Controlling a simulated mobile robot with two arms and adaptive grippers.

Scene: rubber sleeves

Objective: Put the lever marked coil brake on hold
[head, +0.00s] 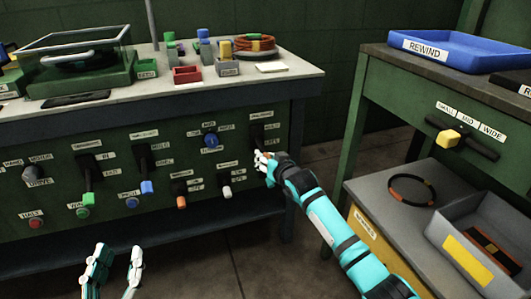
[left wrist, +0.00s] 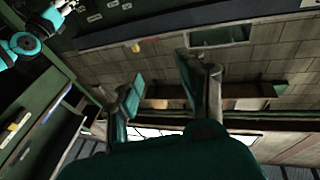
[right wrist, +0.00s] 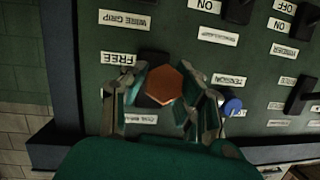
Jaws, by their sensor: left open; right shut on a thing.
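The coil brake lever has an orange-brown hexagonal knob (right wrist: 164,86), seen end-on in the right wrist view. My right gripper (right wrist: 160,98) is shut on this knob, with a finger on either side. The gripper also shows in the head view (head: 262,160), at the right end of the green panel, where it hides the knob. In the upside-down right wrist view, a FREE label (right wrist: 122,59) is beside the lever's dark mount, and a title label (right wrist: 142,118) is partly covered by the fingers. The lever's exact setting is unclear. My left gripper (head: 116,262) is open and empty, low in front of the panel.
Several other levers and knobs sit close by, including a white-tipped lever (head: 226,191), an orange-tipped lever (head: 181,202) and a blue dial (head: 211,140). A second bench with a blue REWIND tray (head: 462,46) stands at the right. Open floor lies between the benches.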

